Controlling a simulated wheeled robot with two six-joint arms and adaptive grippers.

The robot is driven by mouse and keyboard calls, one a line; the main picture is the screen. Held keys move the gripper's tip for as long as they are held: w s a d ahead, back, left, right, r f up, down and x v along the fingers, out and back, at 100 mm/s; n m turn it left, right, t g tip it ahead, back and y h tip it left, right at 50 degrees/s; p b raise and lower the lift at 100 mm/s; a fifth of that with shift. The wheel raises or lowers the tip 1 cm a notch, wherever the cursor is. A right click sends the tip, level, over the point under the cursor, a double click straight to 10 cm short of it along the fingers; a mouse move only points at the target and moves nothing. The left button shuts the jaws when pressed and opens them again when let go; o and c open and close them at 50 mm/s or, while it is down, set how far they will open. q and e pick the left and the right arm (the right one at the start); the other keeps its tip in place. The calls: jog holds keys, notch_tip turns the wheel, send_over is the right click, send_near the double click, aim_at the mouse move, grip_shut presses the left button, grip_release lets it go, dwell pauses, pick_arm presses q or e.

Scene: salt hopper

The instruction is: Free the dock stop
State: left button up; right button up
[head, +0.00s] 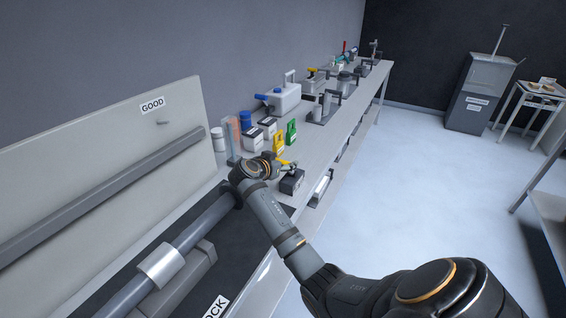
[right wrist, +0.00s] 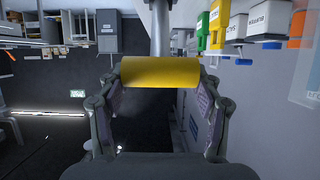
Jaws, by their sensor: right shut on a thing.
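My right gripper (right wrist: 158,85) is shut on a yellow cylinder (right wrist: 158,72), a grip joined to a grey rod (right wrist: 156,30) that runs up out of the right wrist view. In the head view my right gripper (head: 287,165) is over the bench, with a little yellow showing at its fingers. I cannot tell from these frames which part is the dock stop. A partly cut-off label (head: 215,308) ending in "OCK" lies at the bottom of the head view. My left gripper is not in view.
A panel marked GOOD (head: 152,105) stands at the left, behind a grey rail with a light collar (head: 161,264). A grey cabinet (head: 480,95) stands far right. The floor between is clear.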

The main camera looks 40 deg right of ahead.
jog(key=shift+s+a+f, duration=0.1)
jog(key=shift+a+f, duration=0.05)
jog(key=shift+f, duration=0.35)
jog(key=o, duration=1.7)
jog(key=shift+r, duration=0.25)
jog(key=v, duration=0.7)
jog(key=shift+a+r, duration=0.15)
jog(key=shift+a, duration=0.05)
